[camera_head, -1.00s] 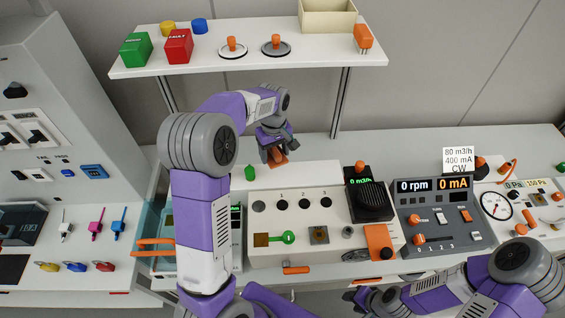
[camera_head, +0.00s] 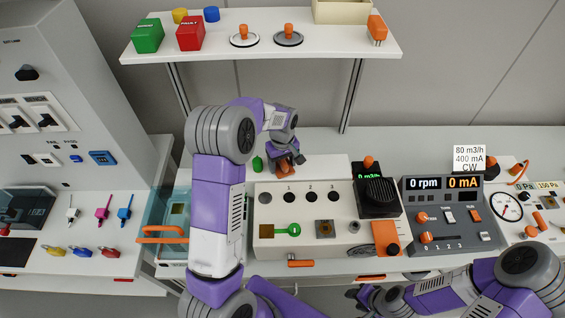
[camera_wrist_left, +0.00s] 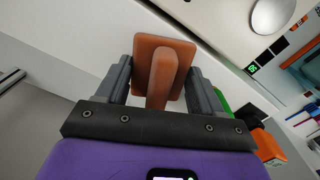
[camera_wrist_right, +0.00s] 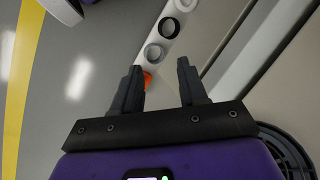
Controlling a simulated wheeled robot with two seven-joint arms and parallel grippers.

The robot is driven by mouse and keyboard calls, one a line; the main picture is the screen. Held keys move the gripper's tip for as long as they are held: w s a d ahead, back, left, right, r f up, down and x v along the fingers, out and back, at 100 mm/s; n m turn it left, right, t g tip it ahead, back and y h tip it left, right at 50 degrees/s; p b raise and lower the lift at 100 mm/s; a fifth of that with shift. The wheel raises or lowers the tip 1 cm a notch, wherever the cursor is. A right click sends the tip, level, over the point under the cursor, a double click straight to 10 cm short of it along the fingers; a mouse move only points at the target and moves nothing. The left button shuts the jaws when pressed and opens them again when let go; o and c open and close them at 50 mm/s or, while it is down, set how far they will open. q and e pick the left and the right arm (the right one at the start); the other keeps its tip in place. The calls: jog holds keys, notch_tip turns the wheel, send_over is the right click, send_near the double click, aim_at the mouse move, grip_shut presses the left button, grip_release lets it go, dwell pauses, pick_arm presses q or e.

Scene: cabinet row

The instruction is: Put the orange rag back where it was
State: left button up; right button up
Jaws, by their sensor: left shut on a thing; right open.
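The orange rag (camera_wrist_left: 163,68) shows in the left wrist view as an orange-brown square piece with a raised ridge. My left gripper (camera_wrist_left: 158,82) is shut on the ridge. In the head view my left gripper (camera_head: 287,163) holds the rag (camera_head: 285,168) behind the white console, close to the pale back surface. I cannot tell whether the rag touches that surface. My right gripper (camera_head: 372,300) is low in front of the consoles, and the right wrist view shows its jaws (camera_wrist_right: 160,85) open and empty.
The white console (camera_head: 310,248) has an orange panel (camera_head: 385,235) at its right end. A small green object (camera_head: 257,163) stands just left of my left gripper. The shelf (camera_head: 265,48) hangs above. A grey rpm console (camera_head: 450,215) stands to the right, a teal tray (camera_head: 165,210) to the left.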

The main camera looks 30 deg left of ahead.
pick_arm(q)
jog(key=o, duration=1.1)
jog(key=shift+f, duration=0.15)
jog(key=shift+r, duration=0.2)
notch_tip(320, 180, up, 12)
jog(key=shift+p, duration=0.85)
